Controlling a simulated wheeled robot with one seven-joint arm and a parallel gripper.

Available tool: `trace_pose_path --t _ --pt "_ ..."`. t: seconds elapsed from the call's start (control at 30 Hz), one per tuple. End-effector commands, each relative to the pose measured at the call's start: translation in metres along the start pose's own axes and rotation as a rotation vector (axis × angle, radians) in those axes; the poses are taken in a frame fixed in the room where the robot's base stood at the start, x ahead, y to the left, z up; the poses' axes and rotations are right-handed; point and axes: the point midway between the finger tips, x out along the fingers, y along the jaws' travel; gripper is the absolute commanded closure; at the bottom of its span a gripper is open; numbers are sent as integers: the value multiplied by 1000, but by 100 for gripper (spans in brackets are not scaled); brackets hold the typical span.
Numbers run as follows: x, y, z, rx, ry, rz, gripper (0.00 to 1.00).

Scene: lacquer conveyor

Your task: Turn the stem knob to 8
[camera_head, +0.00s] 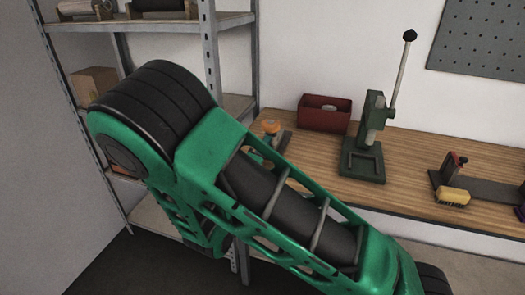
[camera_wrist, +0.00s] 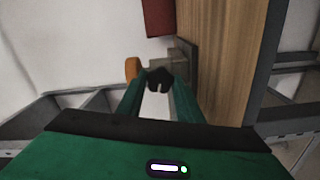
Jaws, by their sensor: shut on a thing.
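In the wrist view my gripper (camera_wrist: 158,88) reaches forward with its two green fingers on either side of a small black lobed piece, which looks like the stem knob (camera_wrist: 159,77). My gripper is shut on it. The knob sits in front of a grey metal block (camera_wrist: 168,65), with an orange rounded part (camera_wrist: 132,69) just to its left. In the head view the orange-topped fixture (camera_head: 270,127) shows at the bench's left end, partly behind my green arm. No numbers or pointer on the knob can be read.
The wooden bench (camera_head: 420,160) holds a red bin (camera_head: 324,114), a green lever press (camera_head: 364,150) and a dark fixture with a yellow block (camera_head: 453,196). The red bin also shows in the wrist view (camera_wrist: 158,15). A metal shelf (camera_head: 213,60) stands at the left, close behind my arm.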

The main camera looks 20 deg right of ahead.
Motion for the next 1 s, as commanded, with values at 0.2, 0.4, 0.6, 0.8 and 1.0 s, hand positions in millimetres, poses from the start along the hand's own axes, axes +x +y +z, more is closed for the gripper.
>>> trace_pose_path --t 0.2,0.4,0.6,0.8,1.0 --pt "-1 -4 1 203 -2 -10 90" --pt "-1 -4 1 393 -4 -10 90" --pt "-2 -5 1 582 -5 -11 90" --pt "-2 -5 0 769 -5 -11 90" --pt "-1 -5 0 936 -5 -10 90"
